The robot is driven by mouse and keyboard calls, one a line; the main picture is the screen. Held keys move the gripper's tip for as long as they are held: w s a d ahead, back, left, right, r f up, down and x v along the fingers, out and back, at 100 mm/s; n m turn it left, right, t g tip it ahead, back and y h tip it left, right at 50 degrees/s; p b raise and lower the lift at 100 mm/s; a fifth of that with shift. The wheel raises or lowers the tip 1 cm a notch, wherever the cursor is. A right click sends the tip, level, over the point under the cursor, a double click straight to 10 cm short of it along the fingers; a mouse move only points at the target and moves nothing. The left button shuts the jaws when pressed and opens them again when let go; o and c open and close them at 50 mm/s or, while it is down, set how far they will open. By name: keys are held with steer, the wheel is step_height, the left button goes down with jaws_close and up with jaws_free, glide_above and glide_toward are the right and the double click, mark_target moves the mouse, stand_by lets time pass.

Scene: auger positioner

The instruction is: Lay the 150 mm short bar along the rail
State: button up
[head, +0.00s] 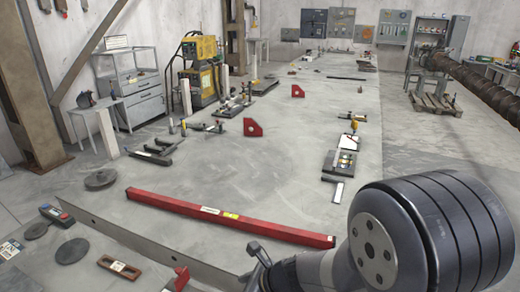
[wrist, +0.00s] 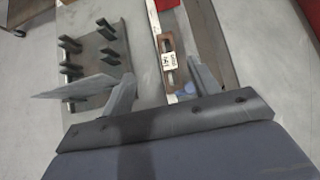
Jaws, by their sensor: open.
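I cannot tell for sure which piece is the 150 mm short bar. A brown bar (head: 120,267) with dark slots and a white label lies at the lower left of the head view. A similar brown piece (wrist: 168,45) shows in the wrist view, beyond and between my fingers. A long, thin grey strip (head: 130,238), possibly the rail, runs diagonally beside it. A grey strip (wrist: 211,42) also runs lengthwise right of the brown piece in the wrist view. My gripper (wrist: 163,82) is open, with nothing seen held between its fingers.
A long red beam (head: 225,217) lies across the foreground. A small red block (head: 181,279) stands by the strip's near end. Dark discs (head: 72,251) lie at left. A grey plate with several dark blocks (wrist: 108,33) is left of the brown piece.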

steer(key=b+x, duration=0.2)
steer(key=x, duration=0.7)
steer(key=shift+s+d+f, duration=0.1)
steer(key=shift+f, duration=0.15)
steer(key=shift+f+b, duration=0.3)
steer(key=shift+b, duration=0.25)
steer(key=shift+r, duration=0.25)
steer(key=shift+p, duration=0.3)
